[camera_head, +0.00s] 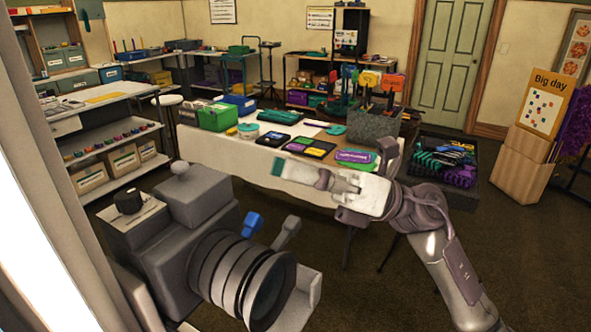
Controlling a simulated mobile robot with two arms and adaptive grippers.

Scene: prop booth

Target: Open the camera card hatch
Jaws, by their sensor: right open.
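A large grey camera (190,240) stands in the lower left foreground, its ringed lens (262,285) facing the lower right. A black knob (128,200) and a rounded grey knob (180,168) sit on top of it. A blue lever (252,223) and a grey lever (287,233) stick up beside the lens. I cannot make out the card hatch on the faces that show. My right gripper (281,170) comes in from the right, above and to the right of the camera. It is open, points left and is apart from the camera. My left gripper is not in view.
Behind my right gripper a cloth-covered table (205,150) holds a green box (217,117), flat cases and a grey bin (372,125) of colourful props. A black crate (470,188) stands at its right. A pale panel edge runs down the left. Open floor lies at lower right.

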